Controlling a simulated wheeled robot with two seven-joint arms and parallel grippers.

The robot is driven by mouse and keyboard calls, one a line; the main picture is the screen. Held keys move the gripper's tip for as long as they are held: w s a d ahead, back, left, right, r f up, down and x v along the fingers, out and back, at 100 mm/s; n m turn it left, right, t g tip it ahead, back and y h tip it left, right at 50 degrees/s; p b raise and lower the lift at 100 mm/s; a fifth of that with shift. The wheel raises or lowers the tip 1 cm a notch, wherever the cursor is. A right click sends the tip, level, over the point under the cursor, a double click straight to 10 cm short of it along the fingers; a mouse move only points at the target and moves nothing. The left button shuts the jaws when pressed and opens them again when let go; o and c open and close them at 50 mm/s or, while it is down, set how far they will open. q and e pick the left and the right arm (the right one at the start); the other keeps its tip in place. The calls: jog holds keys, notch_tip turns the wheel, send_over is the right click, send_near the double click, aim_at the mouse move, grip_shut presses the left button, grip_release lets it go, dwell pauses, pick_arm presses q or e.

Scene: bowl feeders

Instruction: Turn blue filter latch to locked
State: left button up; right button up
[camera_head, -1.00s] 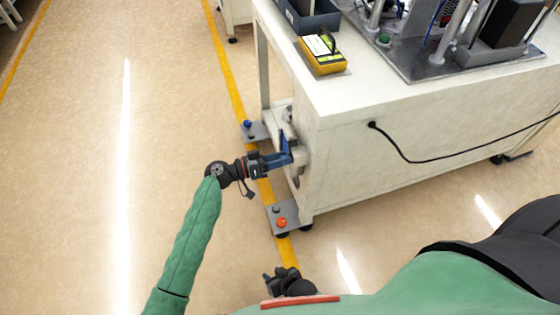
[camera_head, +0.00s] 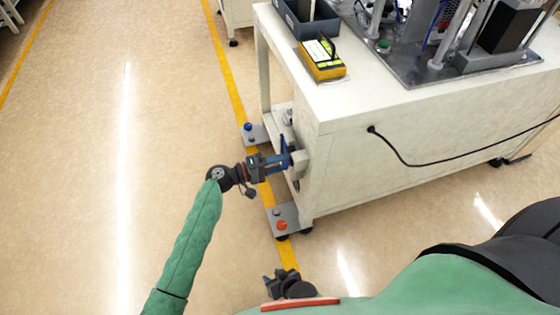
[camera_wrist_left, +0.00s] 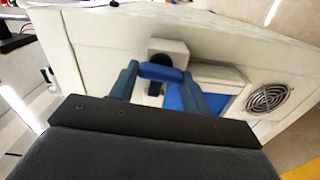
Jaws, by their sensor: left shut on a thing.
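The blue filter latch (camera_wrist_left: 162,72) is a short blue bar in front of a pale grey block (camera_wrist_left: 170,48) on the cabinet's side, in the left wrist view. My left gripper (camera_wrist_left: 160,78) has dark blue fingers, one on each side of the latch, and is shut on it. In the head view my left gripper (camera_head: 284,160) reaches the near end of the white cabinet (camera_head: 345,150); the latch itself cannot be told apart from the fingers there. My right gripper (camera_head: 270,281) is low in the head view, away from the cabinet; its jaw state is unclear.
A round fan grille (camera_wrist_left: 268,97) sits right of the latch. Grey foot plates with a blue knob (camera_head: 248,126) and a red knob (camera_head: 282,224) stick out at floor level. A yellow meter (camera_head: 322,57) lies on the cabinet top. The floor to the left is clear.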

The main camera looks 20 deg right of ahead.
pick_arm(q)
jog(key=shift+n, duration=0.7)
jog(key=o, duration=1)
jog(key=shift+c, duration=0.2)
jog(key=shift+a, duration=0.1)
jog(key=a, duration=0.7)
jog(key=shift+a, duration=0.35)
jog(key=shift+s, duration=0.1)
